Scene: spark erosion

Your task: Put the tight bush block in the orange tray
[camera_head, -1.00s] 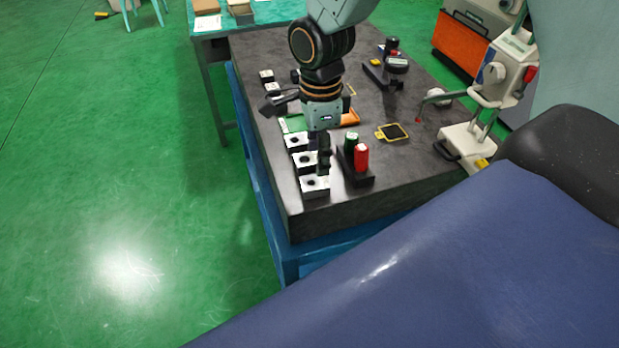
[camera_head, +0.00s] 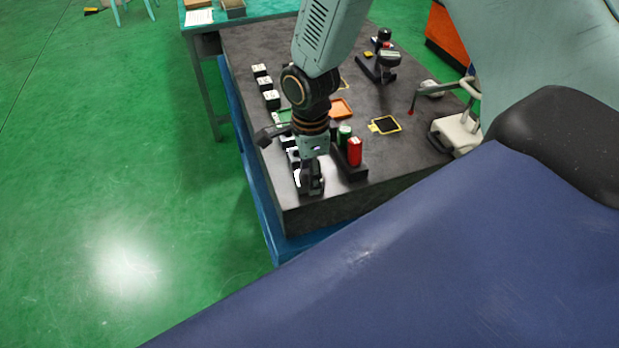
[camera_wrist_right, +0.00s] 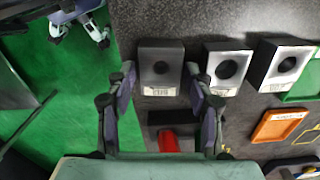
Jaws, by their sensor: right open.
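In the head view my right gripper (camera_head: 310,184) hides most of the front block (camera_head: 298,178). The orange tray (camera_head: 341,108) looks empty and also shows in the wrist view (camera_wrist_right: 275,125).
A dark stand with a green cylinder (camera_head: 344,136) and a red cylinder (camera_head: 355,152) is close right of my gripper. A green tray (camera_head: 284,116) lies behind the row. Several small blocks (camera_head: 265,84) stand farther back. The table's front edge is near.

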